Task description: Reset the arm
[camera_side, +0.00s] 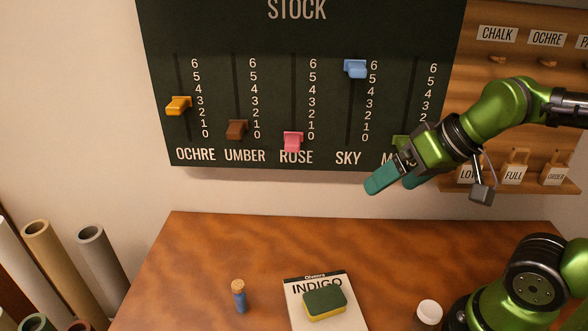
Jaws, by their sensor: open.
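My green arm reaches in from the right. My gripper (396,183), with teal fingers, is open and empty in front of the lower right corner of the dark stock board (275,40). It covers part of the last label and of the green slider (401,141) there. The ochre slider (179,105) is near 3, the brown umber slider (237,129) and the pink rose slider (293,141) are low near 0, and the blue sky slider (356,68) is near 6.
On the wooden table (210,260) are a corked blue vial (239,296), an INDIGO card (298,312) under a green and yellow sponge (325,303), and a white-topped jar (429,311). Rolled tubes (91,233) stand at left. A tag rack (520,95) hangs at right.

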